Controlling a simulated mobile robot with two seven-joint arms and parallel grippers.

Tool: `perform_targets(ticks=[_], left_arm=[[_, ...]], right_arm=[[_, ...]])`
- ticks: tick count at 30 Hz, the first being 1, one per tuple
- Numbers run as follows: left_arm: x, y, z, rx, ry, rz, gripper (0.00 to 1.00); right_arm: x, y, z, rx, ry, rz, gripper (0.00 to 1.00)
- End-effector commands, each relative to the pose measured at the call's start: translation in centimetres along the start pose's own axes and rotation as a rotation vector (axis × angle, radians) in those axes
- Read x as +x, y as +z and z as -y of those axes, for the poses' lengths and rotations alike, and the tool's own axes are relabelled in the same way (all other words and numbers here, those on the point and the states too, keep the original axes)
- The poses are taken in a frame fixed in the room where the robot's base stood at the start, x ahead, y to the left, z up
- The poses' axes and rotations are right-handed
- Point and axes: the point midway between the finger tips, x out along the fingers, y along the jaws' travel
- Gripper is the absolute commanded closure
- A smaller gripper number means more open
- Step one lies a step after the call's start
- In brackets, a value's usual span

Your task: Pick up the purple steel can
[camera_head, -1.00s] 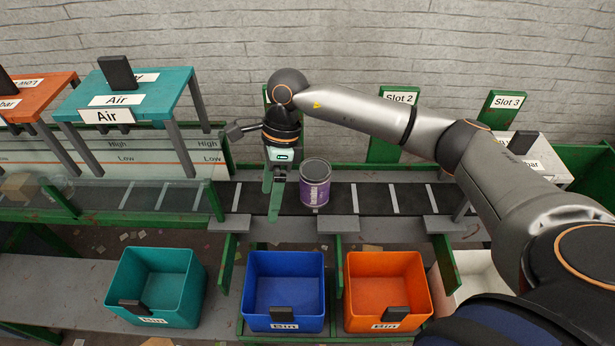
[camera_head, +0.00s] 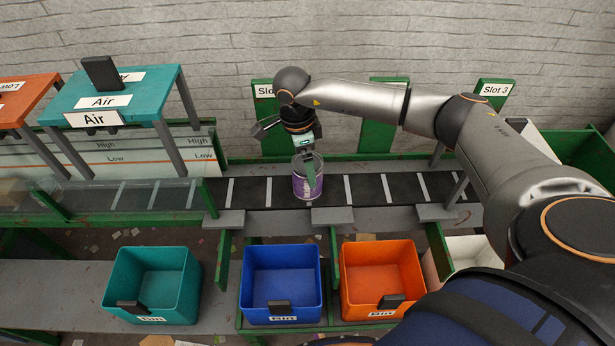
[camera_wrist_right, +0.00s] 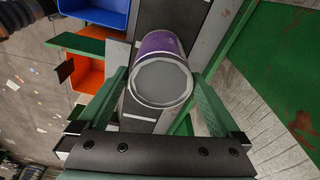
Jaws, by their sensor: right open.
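The purple steel can (camera_head: 299,186) stands upright on the dark conveyor belt in the head view, below my right gripper (camera_head: 309,170). My right gripper (camera_wrist_right: 160,95) is open, with one green finger on each side of the can. Small gaps seem to show between the fingers and the can. My left gripper is in no view.
A teal bin (camera_head: 122,276), a blue bin (camera_head: 248,285) and an orange bin (camera_head: 350,285) stand in front of the belt (camera_head: 260,193). A white bin (camera_head: 470,255) is partly hidden by my right arm. A teal frame marked Air (camera_head: 150,93) spans the belt at left.

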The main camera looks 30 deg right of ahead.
Motion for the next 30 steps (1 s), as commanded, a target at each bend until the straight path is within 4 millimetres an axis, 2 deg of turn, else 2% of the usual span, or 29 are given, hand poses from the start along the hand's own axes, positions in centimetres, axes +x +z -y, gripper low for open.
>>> perform_targets(ticks=[6, 15, 30], left_arm=[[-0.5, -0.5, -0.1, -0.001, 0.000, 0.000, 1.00], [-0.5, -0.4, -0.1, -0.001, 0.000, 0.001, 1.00], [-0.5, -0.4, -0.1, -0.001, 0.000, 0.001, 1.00]], right_arm=[[3.0, -0.2, 0.0, 0.001, 0.003, 0.000, 0.00], [3.5, -0.2, 0.1, 0.001, 0.000, 0.001, 0.00], [3.4, -0.2, 0.1, 0.001, 0.001, 0.002, 0.56]])
